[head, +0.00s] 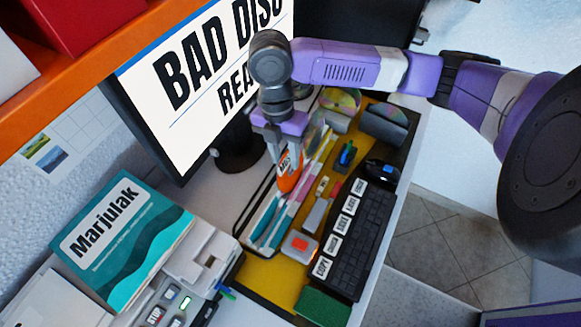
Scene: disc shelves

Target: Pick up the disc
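A shiny disc (343,98) with rainbow sheen stands in a grey holder at the back of the desk. My gripper (283,158) points down over the desk, left of the discs. Its fingers look apart, with an orange labelled object (289,172) just below or behind them. No disc shows between the fingers.
A monitor (205,85) reading "BAD DISC" stands behind my gripper. A keyboard (360,240), a pen tray (268,225) and a black mouse (381,172) crowd the desk. A teal book (120,240) lies at left. An orange shelf (80,70) edges the upper left.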

